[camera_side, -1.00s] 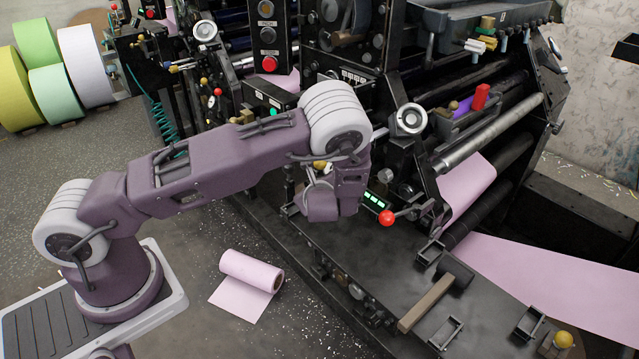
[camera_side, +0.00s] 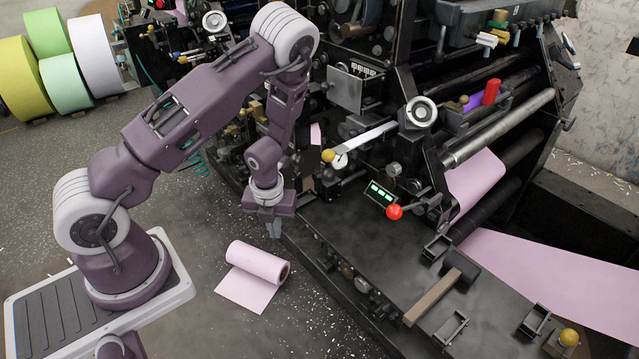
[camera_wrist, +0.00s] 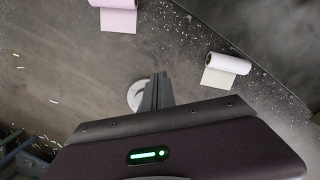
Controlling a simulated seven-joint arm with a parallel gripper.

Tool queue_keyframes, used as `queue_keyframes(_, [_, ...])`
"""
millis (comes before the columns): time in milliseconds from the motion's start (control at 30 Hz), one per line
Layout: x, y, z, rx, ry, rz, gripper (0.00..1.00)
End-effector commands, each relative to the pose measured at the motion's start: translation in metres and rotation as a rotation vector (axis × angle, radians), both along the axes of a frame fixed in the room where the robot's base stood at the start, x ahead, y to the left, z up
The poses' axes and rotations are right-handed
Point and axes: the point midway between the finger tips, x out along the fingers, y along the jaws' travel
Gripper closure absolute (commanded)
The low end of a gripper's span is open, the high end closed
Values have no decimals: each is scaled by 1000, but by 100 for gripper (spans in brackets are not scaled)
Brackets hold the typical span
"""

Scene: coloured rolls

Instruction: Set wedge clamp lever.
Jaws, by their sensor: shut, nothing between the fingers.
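A lever with a red ball knob (camera_side: 395,212) stands on the press beside a small green-lit display (camera_side: 380,192). Another part with a yellow knob (camera_side: 328,156) sits to its left, by a pale bar. Which of these is the wedge clamp lever, I cannot tell. My gripper (camera_side: 273,230) points down at the press's left edge, left of both knobs and apart from them. It is shut and empty. In the wrist view its fingers (camera_wrist: 155,93) are together over the floor, and neither knob shows.
A pink paper roll (camera_side: 258,265) lies on the floor just below my gripper. The black press bed (camera_side: 370,250) carries a brown bar (camera_side: 432,297) and small brackets. A yellow ball (camera_side: 568,338) is at the bottom right. The wrist view shows two rolls, one pale (camera_wrist: 227,64).

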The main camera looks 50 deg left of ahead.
Motion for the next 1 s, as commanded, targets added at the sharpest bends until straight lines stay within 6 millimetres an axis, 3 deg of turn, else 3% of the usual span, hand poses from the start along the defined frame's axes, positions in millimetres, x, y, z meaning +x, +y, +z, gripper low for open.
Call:
queue_keyframes(100, [10, -7, 15, -193, -163, -232, 100])
queue_keyframes(167, [24, -5, 29, -220, -301, -355, 100])
queue_keyframes(300, [52, 15, 66, -128, -573, -558, 100])
queue_keyframes(467, [64, 29, 85, -33, -688, -651, 100])
queue_keyframes(567, [71, 27, 79, -27, -695, -661, 100])
queue_keyframes(1000, [134, 7, 13, -32, -693, -662, 100])
